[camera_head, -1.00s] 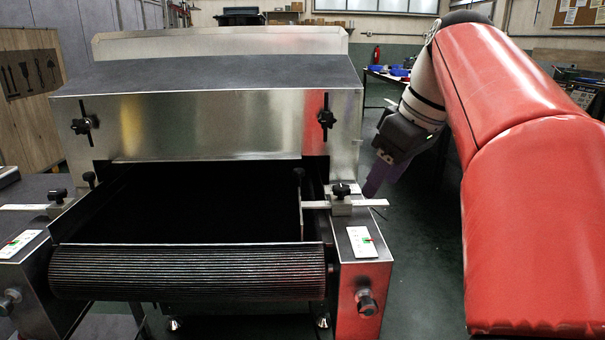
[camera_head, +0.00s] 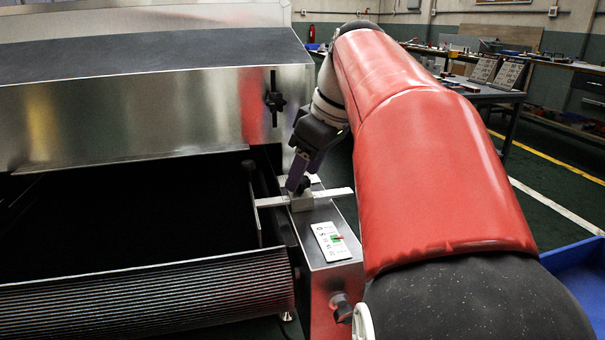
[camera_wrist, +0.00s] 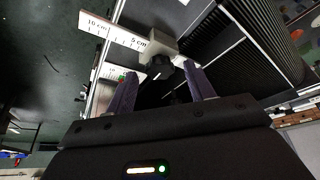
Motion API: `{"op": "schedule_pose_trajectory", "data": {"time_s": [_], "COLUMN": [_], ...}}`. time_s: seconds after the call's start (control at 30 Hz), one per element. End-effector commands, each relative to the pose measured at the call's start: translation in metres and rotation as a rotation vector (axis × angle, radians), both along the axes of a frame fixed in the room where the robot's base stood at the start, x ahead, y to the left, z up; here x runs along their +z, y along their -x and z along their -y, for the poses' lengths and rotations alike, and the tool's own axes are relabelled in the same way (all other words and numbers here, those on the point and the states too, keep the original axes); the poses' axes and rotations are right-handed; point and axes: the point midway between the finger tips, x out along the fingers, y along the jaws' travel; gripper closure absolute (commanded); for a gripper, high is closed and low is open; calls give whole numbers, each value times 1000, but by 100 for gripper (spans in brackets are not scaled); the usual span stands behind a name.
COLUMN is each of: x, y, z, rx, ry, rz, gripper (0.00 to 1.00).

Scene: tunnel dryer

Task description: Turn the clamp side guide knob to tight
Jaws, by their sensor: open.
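The clamp side guide knob (camera_wrist: 160,68) is black and lobed. In the wrist view it sits on a pale clamp block (camera_wrist: 152,42), between and just beyond the purple fingertips of my gripper (camera_wrist: 163,78). The fingers are apart, one on each side of it; contact cannot be told. In the head view the knob is mostly hidden behind my gripper (camera_head: 298,182), which points down at the clamp on the dryer's right side rail. A white scale bar (camera_head: 335,194) runs through the clamp, and it also shows in the wrist view (camera_wrist: 112,31) with centimetre marks.
A white label plate (camera_head: 330,242) with a small green and red mark lies on the rail in front of the clamp. Another black knob (camera_head: 274,100) is on the steel hood above. The dark conveyor belt (camera_head: 130,220) lies to the left. A blue bin (camera_head: 580,270) stands at lower right.

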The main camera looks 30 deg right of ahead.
Motion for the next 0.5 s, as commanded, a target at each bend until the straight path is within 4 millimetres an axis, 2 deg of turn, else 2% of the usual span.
{"op": "schedule_pose_trajectory", "data": {"time_s": [0.1,0.37,0.5], "x": [-6,-7,-7], "y": [-2,-3,-3], "z": [-1,-1,-1], "rx": [0,-1,-1], "ry": [1,0,0], "rz": [0,0,0], "gripper": [46,46,65]}}
